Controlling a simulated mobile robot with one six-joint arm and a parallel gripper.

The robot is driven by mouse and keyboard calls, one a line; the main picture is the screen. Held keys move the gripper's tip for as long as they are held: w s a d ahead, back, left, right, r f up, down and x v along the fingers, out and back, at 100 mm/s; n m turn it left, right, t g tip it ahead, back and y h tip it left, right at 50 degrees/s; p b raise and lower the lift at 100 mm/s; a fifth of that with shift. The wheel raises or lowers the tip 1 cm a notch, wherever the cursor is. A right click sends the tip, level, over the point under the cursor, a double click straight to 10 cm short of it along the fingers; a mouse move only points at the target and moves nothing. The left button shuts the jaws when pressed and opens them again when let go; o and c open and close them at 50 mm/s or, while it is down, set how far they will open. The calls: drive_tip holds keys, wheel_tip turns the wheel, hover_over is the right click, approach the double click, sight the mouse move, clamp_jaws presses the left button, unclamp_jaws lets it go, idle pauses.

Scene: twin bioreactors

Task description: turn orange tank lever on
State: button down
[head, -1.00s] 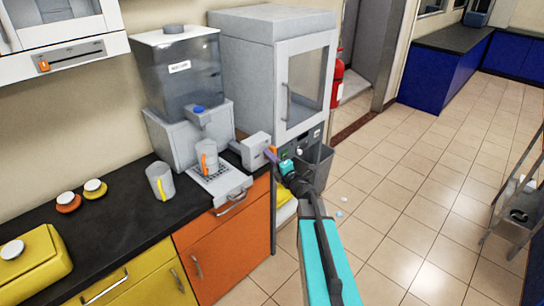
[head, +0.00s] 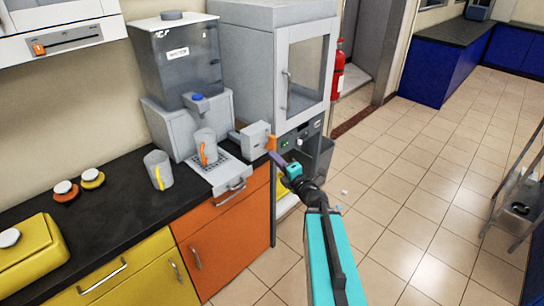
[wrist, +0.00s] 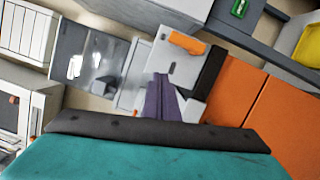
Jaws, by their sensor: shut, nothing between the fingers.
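The orange lever (head: 271,143) sits on the end face of a small grey box (head: 255,137) at the counter's right end. In the wrist view the lever (wrist: 187,43) is a slanted orange bar on the box's pale face. My gripper (head: 274,156) is shut and empty, its purple fingers just below the lever in the head view. In the wrist view the gripper (wrist: 163,80) points at the face, below and left of the lever. A gap from lever to fingers shows there; contact with the face cannot be told. The clear tank (head: 180,62) stands left of the box.
An orange-handled cup (head: 205,147) stands on the drip tray, with a yellow-handled cup (head: 158,170) to its left. A tall grey cabinet (head: 290,60) rises behind the box. Open tiled floor (head: 420,190) lies to the right.

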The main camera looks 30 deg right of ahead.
drive_tip(key=shift+s+d+p, duration=0.1)
drive_tip(key=shift+s+p, duration=1)
drive_tip(key=shift+s, duration=0.1)
